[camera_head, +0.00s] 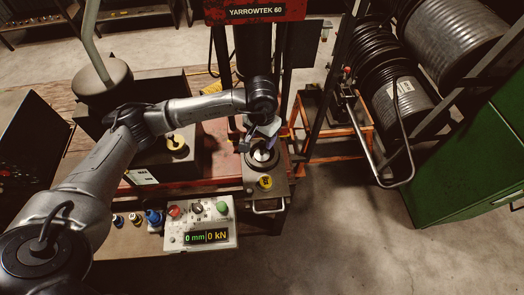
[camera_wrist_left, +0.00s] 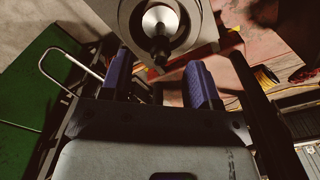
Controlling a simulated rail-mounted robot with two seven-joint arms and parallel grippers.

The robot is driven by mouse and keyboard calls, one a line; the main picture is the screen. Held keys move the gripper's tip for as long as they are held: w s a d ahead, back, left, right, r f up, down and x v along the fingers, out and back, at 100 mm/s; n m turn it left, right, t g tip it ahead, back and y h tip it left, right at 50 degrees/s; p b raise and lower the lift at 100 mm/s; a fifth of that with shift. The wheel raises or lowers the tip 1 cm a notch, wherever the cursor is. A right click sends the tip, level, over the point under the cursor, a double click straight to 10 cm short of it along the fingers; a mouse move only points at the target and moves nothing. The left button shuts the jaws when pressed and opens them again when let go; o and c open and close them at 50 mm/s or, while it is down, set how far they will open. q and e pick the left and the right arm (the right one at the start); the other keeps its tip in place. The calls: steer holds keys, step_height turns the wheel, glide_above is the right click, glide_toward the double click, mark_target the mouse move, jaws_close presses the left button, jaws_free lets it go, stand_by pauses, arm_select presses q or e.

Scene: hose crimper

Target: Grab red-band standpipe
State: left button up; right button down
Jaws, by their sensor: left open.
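My left gripper (camera_head: 265,132) is over the press bed, its arm reaching in from the left. In the left wrist view its two blue-purple fingers (camera_wrist_left: 158,78) are apart with nothing clearly held between them. Ahead of the fingers is a round opening in a grey block, with a silver conical part (camera_wrist_left: 160,20) and a dark stem inside it. The same round seat (camera_head: 263,156) shows below the gripper in the head view. I cannot pick out a red band on any standpipe. My right gripper is not in view.
The red press (camera_head: 257,12) stands behind the gripper. A control box (camera_head: 200,222) reading 0 mm and 0 kN is in front. Small fittings (camera_head: 134,218) stand left of it. Hose reels (camera_head: 400,100) and a green cabinet (camera_head: 465,150) are at right. The floor at lower right is clear.

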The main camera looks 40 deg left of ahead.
mark_target(262, 141)
arm_select(q)
steer(key=shift+f+p, duration=0.4)
steer(key=shift+f, duration=0.1)
step_height(262, 141, down, 3)
steer(key=shift+w+f+p, duration=0.1)
steer(key=shift+w+p, duration=0.05)
steer(key=shift+p, duration=0.55)
steer(key=shift+a+f, duration=0.1)
steer(key=shift+f, duration=0.45)
steer(key=shift+c, duration=0.2)
jaws_close()
